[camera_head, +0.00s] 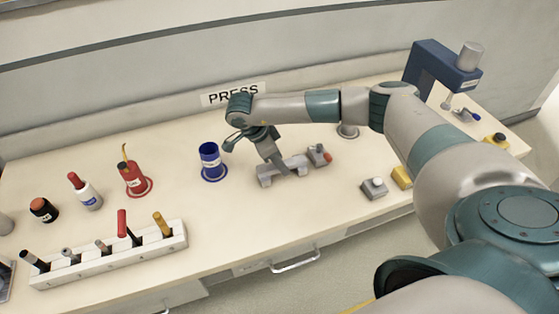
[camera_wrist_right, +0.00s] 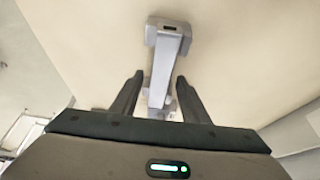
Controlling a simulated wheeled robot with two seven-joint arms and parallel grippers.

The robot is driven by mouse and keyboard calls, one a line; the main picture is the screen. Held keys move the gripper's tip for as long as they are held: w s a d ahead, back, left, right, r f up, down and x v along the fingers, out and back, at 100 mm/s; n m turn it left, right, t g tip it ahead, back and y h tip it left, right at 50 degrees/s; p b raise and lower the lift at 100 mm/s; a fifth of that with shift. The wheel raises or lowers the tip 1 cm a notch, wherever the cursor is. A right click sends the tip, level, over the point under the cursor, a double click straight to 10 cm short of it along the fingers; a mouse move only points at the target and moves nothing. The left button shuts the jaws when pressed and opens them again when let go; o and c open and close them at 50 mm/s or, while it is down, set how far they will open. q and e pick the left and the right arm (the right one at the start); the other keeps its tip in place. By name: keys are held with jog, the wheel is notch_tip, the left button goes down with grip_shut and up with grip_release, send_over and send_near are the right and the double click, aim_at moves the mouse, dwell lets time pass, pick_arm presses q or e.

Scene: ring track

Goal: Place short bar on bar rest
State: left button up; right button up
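A pale grey piece (camera_head: 266,181) with a raised block at its left end stands near the table's front edge. I take it for the bar rest; I cannot tell whether the short bar lies on it. In the right wrist view its end block (camera_wrist_right: 168,32) is at the top, and a long grey strip (camera_wrist_right: 162,75) runs from it down between my fingers. My right gripper (camera_head: 284,170) points down at this piece. In the right wrist view its two fingers (camera_wrist_right: 160,77) are apart, one each side of the strip, with gaps. My left gripper is not in view.
A small grey block with a red knob (camera_head: 319,155) is just right of the gripper. A white rack (camera_head: 110,259) holds several tools. A blue press (camera_head: 442,68) stands at the right.

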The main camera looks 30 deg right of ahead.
aim_at(272, 166)
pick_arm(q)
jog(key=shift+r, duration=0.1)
pick_arm(e)
jog(key=shift+r, duration=0.2)
jog(key=shift+w+a+r, duration=0.1)
jog(key=shift+a+r, duration=0.05)
jog(key=shift+r, duration=0.1)
jog(key=b+v, duration=0.2)
jog(key=v, duration=0.3)
jog(key=shift+w, duration=0.1)
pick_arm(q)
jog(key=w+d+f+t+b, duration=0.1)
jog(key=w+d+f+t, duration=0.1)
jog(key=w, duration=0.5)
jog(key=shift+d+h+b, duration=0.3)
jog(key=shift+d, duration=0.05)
pick_arm(e)
jog(key=v, duration=0.6)
jog(key=shift+r, duration=0.15)
